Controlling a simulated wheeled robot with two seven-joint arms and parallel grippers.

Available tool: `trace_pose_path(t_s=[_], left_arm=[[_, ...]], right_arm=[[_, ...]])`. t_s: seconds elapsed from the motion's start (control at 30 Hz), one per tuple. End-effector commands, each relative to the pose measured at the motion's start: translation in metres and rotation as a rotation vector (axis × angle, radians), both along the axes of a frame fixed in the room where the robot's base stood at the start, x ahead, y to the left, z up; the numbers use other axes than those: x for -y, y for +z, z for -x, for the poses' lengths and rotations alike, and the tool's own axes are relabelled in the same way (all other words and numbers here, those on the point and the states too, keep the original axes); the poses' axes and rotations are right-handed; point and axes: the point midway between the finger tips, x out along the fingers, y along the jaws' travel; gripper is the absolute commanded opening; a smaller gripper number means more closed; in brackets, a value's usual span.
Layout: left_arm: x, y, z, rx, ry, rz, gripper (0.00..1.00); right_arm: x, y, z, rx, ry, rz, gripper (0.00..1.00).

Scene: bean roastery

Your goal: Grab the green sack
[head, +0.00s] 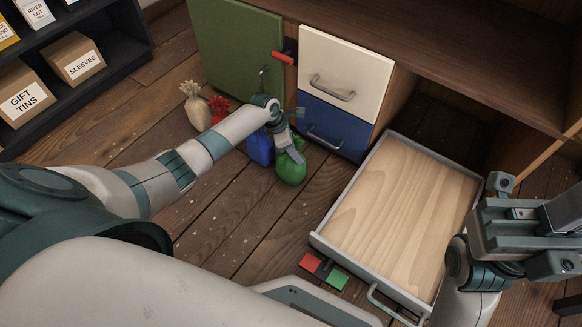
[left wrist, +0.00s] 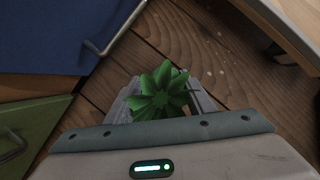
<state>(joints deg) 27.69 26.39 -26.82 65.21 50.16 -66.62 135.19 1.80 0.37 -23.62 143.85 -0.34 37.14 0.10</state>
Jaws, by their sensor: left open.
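The green sack (head: 291,168) stands on the plank floor in front of the blue drawer. My left gripper (head: 288,148) is over its top, hiding part of it. In the left wrist view, the sack's gathered leafy top (left wrist: 160,90) lies between the fingers of the left gripper (left wrist: 165,98). The fingers are open on either side of it; whether they touch it is unclear. My right gripper (head: 510,225) is at the right edge, over the side of the pulled-out drawer. Its fingertips are not clear.
A blue sack (head: 260,148) stands just left of the green one, with red (head: 219,107) and cream (head: 198,114) sacks further left. The wooden drawer (head: 405,205) lies to the right. A green door (head: 236,50) and the blue drawer (head: 330,125) are close behind.

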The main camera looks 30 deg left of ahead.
Motion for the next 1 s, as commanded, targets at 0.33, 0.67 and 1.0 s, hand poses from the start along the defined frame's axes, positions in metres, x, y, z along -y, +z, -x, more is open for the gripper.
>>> trace_pose_path(t_s=[0.33, 0.67, 1.0], left_arm=[[-0.0002, -0.0001, 0.0002, 0.0, 0.0, 0.0, 0.04], [-0.0004, -0.0002, 0.0004, -0.001, 0.0, -0.001, 0.0], [-0.0005, -0.0004, 0.0005, -0.001, 0.0, -0.001, 0.0]], right_arm=[[0.0002, -0.0001, -0.0001, 0.0, -0.001, 0.0, 0.0], [0.0002, -0.0003, -0.0001, 0.0, -0.001, 0.001, 0.0], [0.0001, -0.0009, -0.0003, -0.002, -0.001, 0.001, 0.0]])
